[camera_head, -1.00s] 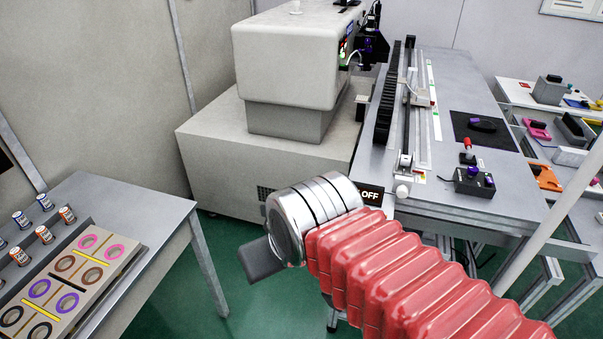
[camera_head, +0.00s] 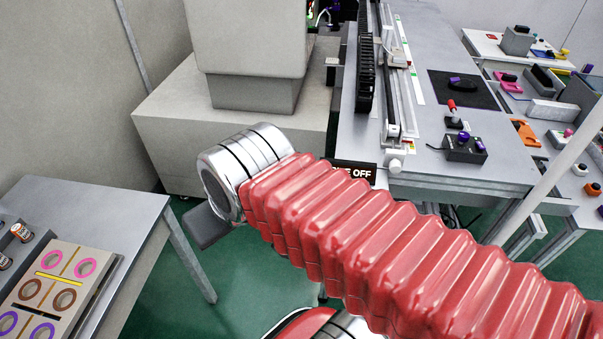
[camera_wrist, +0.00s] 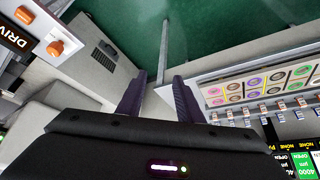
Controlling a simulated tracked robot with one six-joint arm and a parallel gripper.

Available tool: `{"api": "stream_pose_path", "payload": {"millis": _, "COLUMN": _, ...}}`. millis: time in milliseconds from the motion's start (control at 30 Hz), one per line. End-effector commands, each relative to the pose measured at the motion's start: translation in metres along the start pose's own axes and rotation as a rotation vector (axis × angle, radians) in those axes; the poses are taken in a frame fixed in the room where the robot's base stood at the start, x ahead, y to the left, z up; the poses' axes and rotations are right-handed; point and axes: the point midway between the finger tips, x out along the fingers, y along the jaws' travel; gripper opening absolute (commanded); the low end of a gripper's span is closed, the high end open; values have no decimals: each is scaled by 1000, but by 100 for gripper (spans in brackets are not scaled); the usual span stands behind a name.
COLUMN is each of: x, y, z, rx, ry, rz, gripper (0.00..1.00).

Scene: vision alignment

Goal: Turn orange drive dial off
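In the wrist view two orange knobs show at the upper left: one orange dial (camera_wrist: 56,47) on the white panel beside a black "DRIV" label (camera_wrist: 16,38), and another orange knob (camera_wrist: 25,14) near the top edge. Which is the drive dial, and its setting, I cannot tell. My gripper (camera_wrist: 158,80) has two dark purple fingers apart with nothing between them; the knobs lie well to their left. In the head view a black sign (camera_head: 360,173) reading "OFF" is partly hidden by my red arm, and the dial beneath is hidden. The fingertips are not visible there.
A grey bench (camera_head: 450,170) with rail and control box (camera_head: 465,148) stands at the right. A pale machine base (camera_head: 190,105) is behind my arm. A grey table (camera_head: 130,205) with a ring board (camera_head: 95,262) is at left. Green floor is open between.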

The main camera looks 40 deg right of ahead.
Motion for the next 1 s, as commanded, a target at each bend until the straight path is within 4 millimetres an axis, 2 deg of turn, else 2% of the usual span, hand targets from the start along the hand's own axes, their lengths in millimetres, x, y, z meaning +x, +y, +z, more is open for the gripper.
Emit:
{"api": "stream_pose_path", "payload": {"millis": 167, "x": -2, "y": 6, "z": -5, "rx": 54, "ry": -15, "rz": 10, "gripper": 39}}
{"api": "stream_pose_path", "payload": {"millis": 267, "x": -5, "y": 14, "z": -13, "rx": 155, "ry": -43, "rz": 29, "gripper": 39}}
{"api": "stream_pose_path", "payload": {"millis": 367, "x": -10, "y": 31, "z": -24, "rx": 311, "ry": -84, "rz": 60, "gripper": 39}}
{"api": "stream_pose_path", "payload": {"millis": 700, "x": -28, "y": 118, "z": -60, "rx": 1006, "ry": -235, "rz": 219, "gripper": 39}}
{"api": "stream_pose_path", "payload": {"millis": 1000, "x": -42, "y": 200, "z": -70, "rx": 1581, "ry": -328, "rz": 384, "gripper": 39}}
